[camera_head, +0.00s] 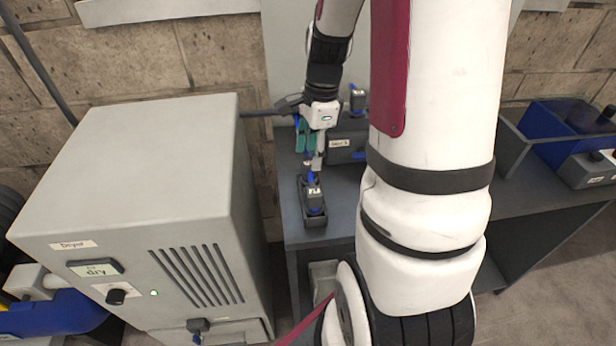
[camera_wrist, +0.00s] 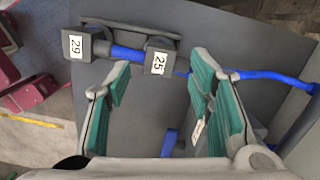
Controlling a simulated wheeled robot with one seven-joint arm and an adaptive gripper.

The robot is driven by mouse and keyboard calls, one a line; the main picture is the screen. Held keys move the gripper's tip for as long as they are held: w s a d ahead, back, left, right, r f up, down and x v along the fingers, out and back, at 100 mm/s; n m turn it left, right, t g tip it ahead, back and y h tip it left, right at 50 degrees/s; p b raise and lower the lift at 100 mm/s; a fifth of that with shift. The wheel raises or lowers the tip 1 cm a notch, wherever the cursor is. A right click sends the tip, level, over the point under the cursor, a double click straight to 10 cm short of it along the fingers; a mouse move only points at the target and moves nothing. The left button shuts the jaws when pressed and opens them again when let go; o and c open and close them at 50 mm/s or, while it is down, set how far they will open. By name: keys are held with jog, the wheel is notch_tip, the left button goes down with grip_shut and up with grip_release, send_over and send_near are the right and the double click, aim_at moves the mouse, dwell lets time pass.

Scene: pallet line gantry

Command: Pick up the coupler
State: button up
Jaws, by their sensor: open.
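No part is plainly marked as a coupler. The likely one is a dark grey piece with a blue middle (camera_head: 314,194), lying in a dark holder at the left end of the bench. In the wrist view it seems to be the two grey blocks labelled 29 and 25 joined by a blue section (camera_wrist: 127,53). My gripper (camera_head: 307,150) hangs over the far end of the holder. In the wrist view my gripper (camera_wrist: 155,72) has its green-padded fingers spread, with nothing held. The block labelled 25 shows beyond the gap between the fingertips. Contact cannot be told.
A large grey dryer cabinet (camera_head: 130,170) stands close to the left of the bench (camera_head: 302,234). A labelled grey block (camera_head: 342,150) sits behind my gripper. A blue hose (camera_wrist: 265,76) runs off to the right in the wrist view.

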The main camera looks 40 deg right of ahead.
aim_at(309, 163)
jog(key=f, duration=0.4)
jog(key=shift+w+a+f, duration=0.1)
jog(key=shift+a+f, duration=0.2)
jog(key=shift+f, duration=0.1)
grip_shut()
